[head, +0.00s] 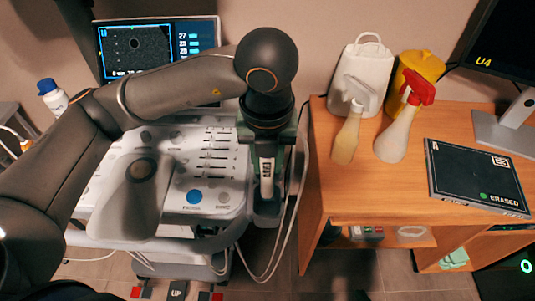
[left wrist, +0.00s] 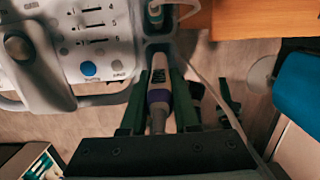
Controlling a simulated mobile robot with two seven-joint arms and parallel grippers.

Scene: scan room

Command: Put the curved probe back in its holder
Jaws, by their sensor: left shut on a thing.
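The probe, pale with a dark label, shows under my left gripper in the head view (head: 267,178). In the left wrist view the probe (left wrist: 160,70) has a purple band near its cable end. My left gripper (head: 267,160) points down with its green fingers on either side of the probe, shut on it. A grey holder (head: 267,212) is at the right side of the ultrasound console, and the probe's far end is at or over it. I cannot tell how deep it sits; its head shape is hidden. My right gripper is not in view.
The console (head: 172,205) with its controls is left of the holder. A teal-banded probe (left wrist: 155,14) sits in another slot close by. Cables hang beside the holder. A wooden desk (head: 350,195) with spray bottles (head: 398,130) and a dark panel (head: 475,178) stands right.

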